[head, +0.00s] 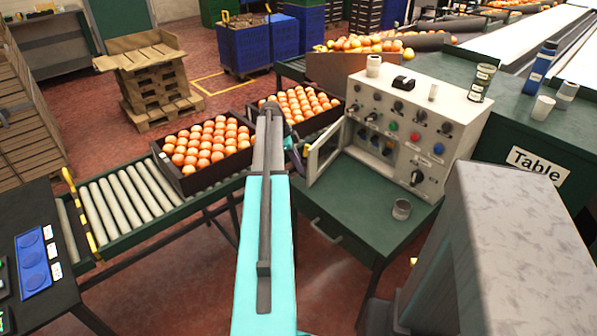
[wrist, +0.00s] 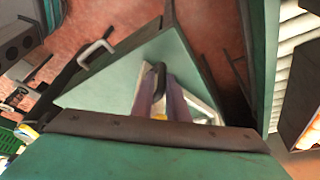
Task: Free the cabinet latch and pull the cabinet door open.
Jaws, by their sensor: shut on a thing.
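The cabinet (head: 420,125) is a pale control box on a green bench, with knobs and coloured buttons on its face. Its small framed door (head: 324,150) stands swung out at the box's left side, and blue items show inside the opening. My gripper (head: 301,165) is at the door's outer edge, partly hidden behind my arm. In the wrist view my purple fingers (wrist: 164,106) are closed at the pale door frame (wrist: 206,108), with a dark piece and a yellow bit between them. The exact grip point is unclear, and I cannot make out the latch.
The bench top (head: 375,190) holds a small glass cup (head: 401,209) in front of the box. A crate of oranges (head: 205,150) stands on the roller conveyor (head: 125,205) at left, with a second crate (head: 300,103) behind. A bench drawer handle (wrist: 96,52) sticks out below.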

